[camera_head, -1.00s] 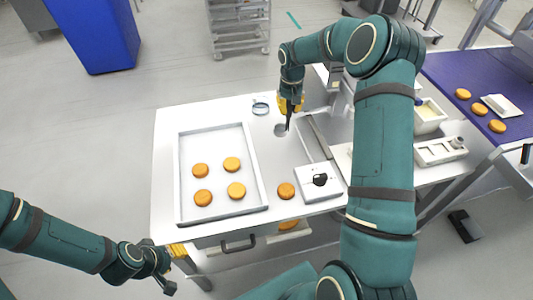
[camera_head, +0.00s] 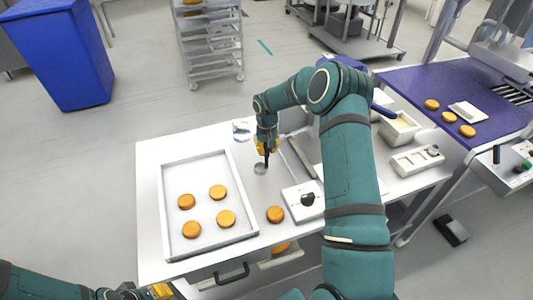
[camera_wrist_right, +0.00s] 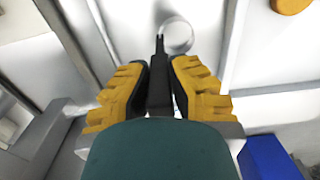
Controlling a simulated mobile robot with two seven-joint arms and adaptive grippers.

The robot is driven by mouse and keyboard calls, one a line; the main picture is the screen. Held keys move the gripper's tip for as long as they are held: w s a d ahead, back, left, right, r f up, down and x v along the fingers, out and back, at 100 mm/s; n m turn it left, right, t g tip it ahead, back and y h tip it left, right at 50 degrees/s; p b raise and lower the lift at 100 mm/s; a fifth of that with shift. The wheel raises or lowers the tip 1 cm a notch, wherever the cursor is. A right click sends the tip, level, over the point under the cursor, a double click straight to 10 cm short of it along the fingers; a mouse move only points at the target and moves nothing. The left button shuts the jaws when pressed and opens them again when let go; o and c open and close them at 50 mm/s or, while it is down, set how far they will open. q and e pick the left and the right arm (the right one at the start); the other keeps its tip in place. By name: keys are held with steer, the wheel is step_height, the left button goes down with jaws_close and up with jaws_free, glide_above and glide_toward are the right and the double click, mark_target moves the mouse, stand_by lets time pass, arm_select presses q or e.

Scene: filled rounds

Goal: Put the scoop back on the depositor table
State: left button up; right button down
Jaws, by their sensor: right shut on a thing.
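The scoop shows in the right wrist view as a dark handle (camera_wrist_right: 159,75) with a round, shiny bowl (camera_wrist_right: 178,36). My right gripper (camera_head: 265,150) is shut on the handle, its yellow fingers (camera_wrist_right: 157,92) on both sides. In the head view the scoop's bowl (camera_head: 260,168) is below the fingers, over the white table (camera_head: 200,140). I cannot tell whether the bowl touches the tabletop. My left gripper (camera_head: 135,292) is at the bottom edge, mostly cut off, so its opening cannot be judged.
A white tray (camera_head: 165,205) with several orange rounds lies left of the scoop. Another round (camera_head: 275,214) and a white box with a black knob (camera_head: 303,200) are in front. A clear round dish (camera_head: 241,130) is behind. Bins and a blue conveyor (camera_head: 420,85) are at right.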

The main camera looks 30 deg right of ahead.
steer(key=shift+f, duration=1.05)
steer(key=shift+f, duration=0.15)
steer(key=c, duration=1.1)
jaws_free()
step_height(320, 180, up, 12)
steer(key=shift+r, duration=0.15)
